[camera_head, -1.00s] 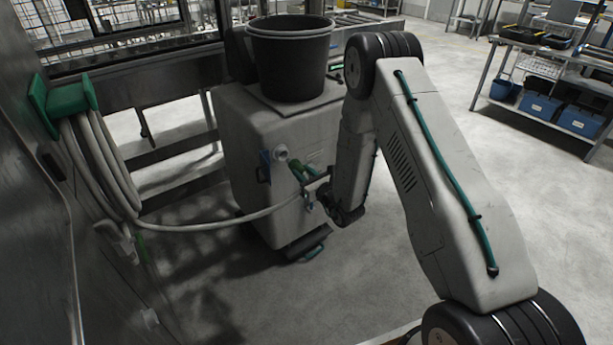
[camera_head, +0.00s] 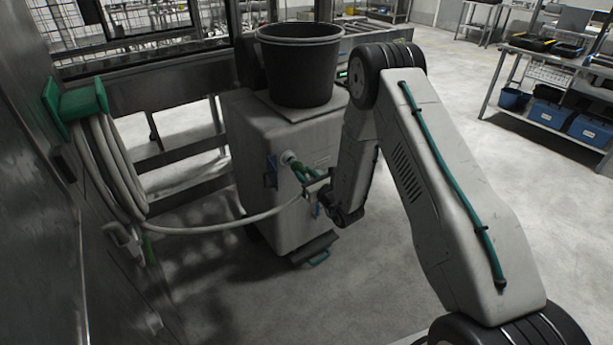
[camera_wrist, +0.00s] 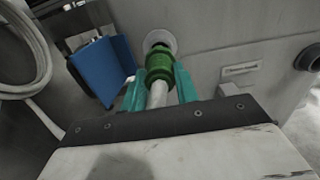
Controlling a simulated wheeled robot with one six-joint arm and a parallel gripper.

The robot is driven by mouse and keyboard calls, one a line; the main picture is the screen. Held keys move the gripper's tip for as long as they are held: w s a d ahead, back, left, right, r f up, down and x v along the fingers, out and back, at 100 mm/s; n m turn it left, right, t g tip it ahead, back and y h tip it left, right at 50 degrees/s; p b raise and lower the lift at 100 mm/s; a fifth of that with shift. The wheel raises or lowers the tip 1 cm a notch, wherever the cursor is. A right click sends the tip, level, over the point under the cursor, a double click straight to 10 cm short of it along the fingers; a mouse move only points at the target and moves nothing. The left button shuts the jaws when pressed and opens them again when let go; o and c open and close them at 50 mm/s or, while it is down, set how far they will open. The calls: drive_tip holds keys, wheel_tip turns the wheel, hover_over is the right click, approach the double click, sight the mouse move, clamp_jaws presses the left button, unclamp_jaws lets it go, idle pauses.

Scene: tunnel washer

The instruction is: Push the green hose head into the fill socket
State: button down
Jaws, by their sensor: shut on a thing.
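The green hose head (camera_wrist: 158,66) sits between the teal fingers of my gripper (camera_wrist: 160,76), which is shut on it. The pale hose trails back from it toward my wrist. The fill socket (camera_wrist: 159,41) is a round pale ring on the grey machine body, straight ahead of the hose head. The head's front end meets the socket opening in the wrist view; how deep it sits I cannot tell. In the head view the hose head (camera_head: 301,172) is right at the socket (camera_head: 288,158), with my gripper partly hidden by my arm.
A blue flap (camera_wrist: 104,70) stands left of the socket, close to my left finger. The grey hose (camera_head: 215,227) runs to a green holder (camera_head: 80,101) on the left wall. A black bucket (camera_head: 299,68) stands on top of the machine. Open floor lies to the right.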

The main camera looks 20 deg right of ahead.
drive_tip(key=shift+w+a, duration=0.25)
drive_tip(key=shift+w, duration=0.4)
drive_tip(key=shift+w+a, duration=0.1)
drive_tip(key=shift+w, duration=0.25)
idle(0.8)
drive_tip(key=c, duration=1)
unclamp_jaws()
